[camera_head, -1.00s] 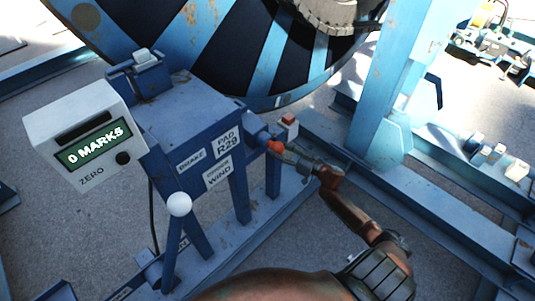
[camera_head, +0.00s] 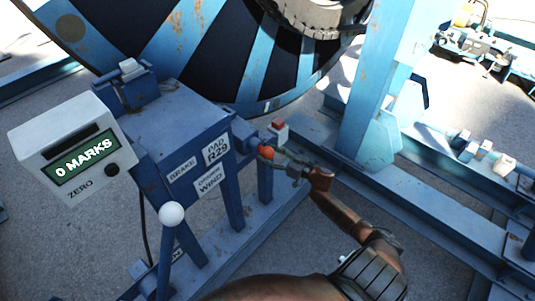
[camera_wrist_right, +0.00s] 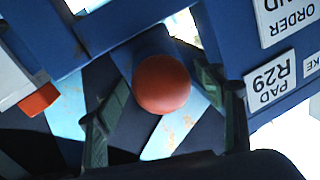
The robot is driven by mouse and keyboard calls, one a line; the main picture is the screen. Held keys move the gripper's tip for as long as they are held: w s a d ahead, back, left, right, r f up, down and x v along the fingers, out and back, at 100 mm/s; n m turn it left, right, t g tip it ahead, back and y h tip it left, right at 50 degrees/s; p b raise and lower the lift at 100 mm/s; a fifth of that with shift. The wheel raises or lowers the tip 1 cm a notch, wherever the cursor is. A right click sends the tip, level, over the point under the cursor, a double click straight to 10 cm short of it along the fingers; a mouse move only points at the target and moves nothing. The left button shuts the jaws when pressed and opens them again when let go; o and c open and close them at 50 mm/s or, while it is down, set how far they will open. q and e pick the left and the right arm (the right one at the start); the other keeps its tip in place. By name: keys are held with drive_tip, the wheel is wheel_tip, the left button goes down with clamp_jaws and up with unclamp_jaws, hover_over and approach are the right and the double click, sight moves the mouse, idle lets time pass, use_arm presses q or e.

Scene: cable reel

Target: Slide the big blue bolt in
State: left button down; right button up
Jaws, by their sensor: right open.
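The big blue bolt (camera_wrist_right: 150,45) is a thick blue cylinder with a round orange-red knob (camera_wrist_right: 162,84) on its end. In the head view the knob (camera_head: 266,152) sticks out from the right side of the blue stand (camera_head: 180,115), beside the PAD R29 label. My right gripper (camera_head: 279,160) is at the knob, coming from the lower right. In the right wrist view its two dark green fingers stand open, one on each side of the knob. I cannot tell whether they touch it. My left gripper is not in view.
A counter box (camera_head: 75,150) reading 0 MARKS stands at the left. A white-knobbed lever (camera_head: 172,214) is in front of the stand. A red-topped block (camera_head: 278,130) sits just behind the bolt. The large striped reel (camera_head: 215,50) and a blue post (camera_head: 365,90) are behind.

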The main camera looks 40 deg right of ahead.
drive_tip(key=v, duration=1.2)
